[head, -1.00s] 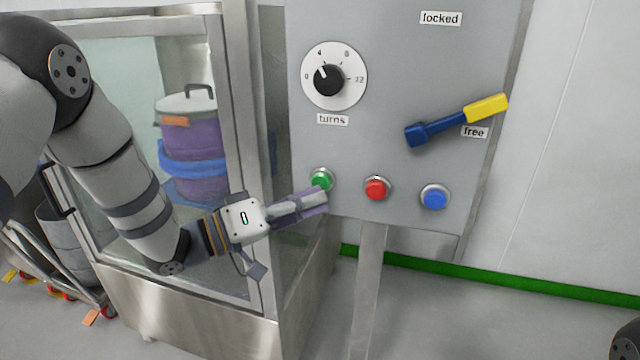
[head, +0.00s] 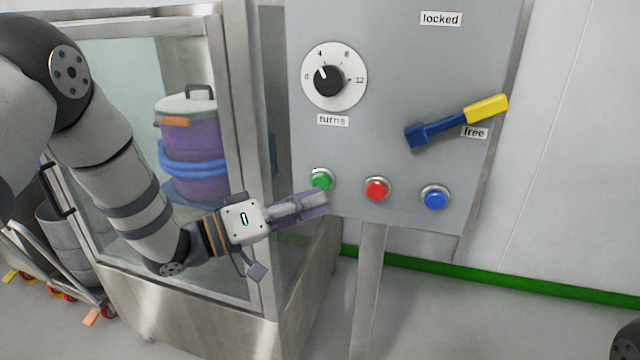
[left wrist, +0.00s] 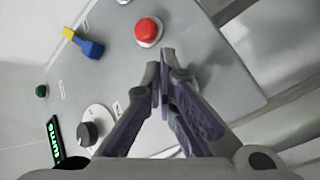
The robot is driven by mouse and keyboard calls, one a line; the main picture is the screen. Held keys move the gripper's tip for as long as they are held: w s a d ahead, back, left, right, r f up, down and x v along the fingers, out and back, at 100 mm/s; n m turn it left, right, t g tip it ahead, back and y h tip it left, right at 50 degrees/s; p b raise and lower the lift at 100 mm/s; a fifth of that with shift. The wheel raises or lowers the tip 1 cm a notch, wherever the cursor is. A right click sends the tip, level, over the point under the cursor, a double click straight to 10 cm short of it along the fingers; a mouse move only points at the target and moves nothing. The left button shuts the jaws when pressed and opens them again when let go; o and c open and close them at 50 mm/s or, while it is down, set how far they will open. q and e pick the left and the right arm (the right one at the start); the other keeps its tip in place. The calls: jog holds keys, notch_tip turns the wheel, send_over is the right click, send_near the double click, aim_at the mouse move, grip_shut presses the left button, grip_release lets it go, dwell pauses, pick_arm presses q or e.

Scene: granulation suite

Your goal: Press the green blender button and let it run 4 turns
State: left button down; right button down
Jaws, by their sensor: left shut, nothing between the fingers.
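The green button (head: 321,180) sits at the lower left of the grey control panel (head: 390,60), left of the red button (head: 377,189) and blue button (head: 435,197). My left gripper (head: 326,201) is shut and empty, its fingertips just below the green button in the head view; contact cannot be told. In the left wrist view the shut fingertips (left wrist: 165,75) point at the panel near the red button (left wrist: 148,31), and the green button is largely hidden behind them. The turns dial (head: 328,79) has its pointer toward 4. My right gripper is out of view.
A glazed cabinet with a purple lidded drum (head: 190,140) stands left of the panel, close to my left arm. A trolley stands at far left. The floor right of the panel post (head: 369,290) is clear.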

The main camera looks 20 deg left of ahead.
pick_arm(q)
jog(key=shift+w, duration=0.1)
jog(key=shift+w, duration=0.3)
